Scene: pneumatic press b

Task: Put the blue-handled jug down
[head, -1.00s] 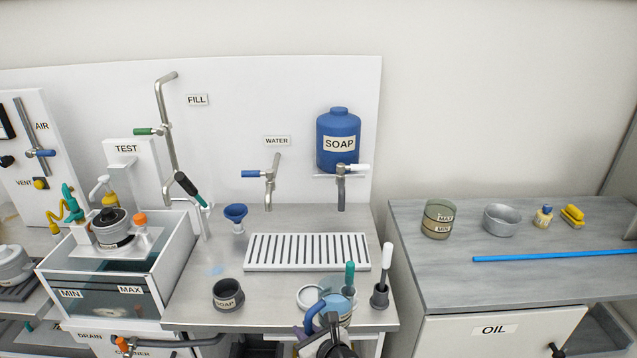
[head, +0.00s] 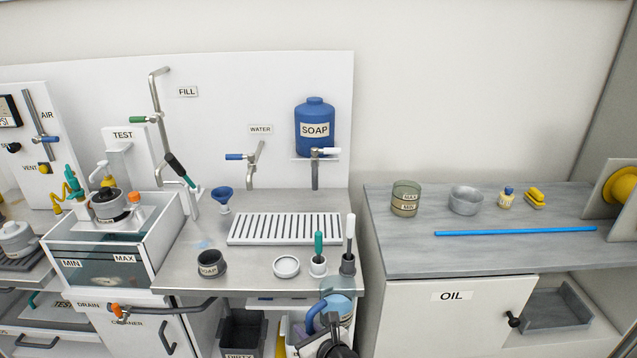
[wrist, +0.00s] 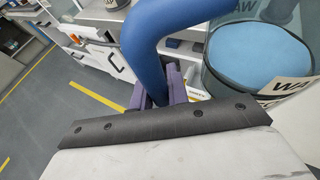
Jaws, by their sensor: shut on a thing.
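The blue-handled jug (head: 340,307) is a clear vessel with light blue liquid in it, low at the bottom centre of the head view, in front of the counter's front edge. Its blue handle (head: 318,312) faces left. My gripper (wrist: 160,88) is shut on the handle, its purple fingers around the lower part of the blue bar in the wrist view. The jug's body (wrist: 262,60) stands to the right there, with part of a label showing. The jug's base is hidden behind my arm in the head view.
The steel counter (head: 250,292) holds a soap bowl (head: 211,264), a white dish (head: 286,266), brush holders and a slatted drain rack (head: 285,229). The grey oil bench (head: 470,262) stands to the right, with a blue rod (head: 515,231) lying on it. Its front middle is clear.

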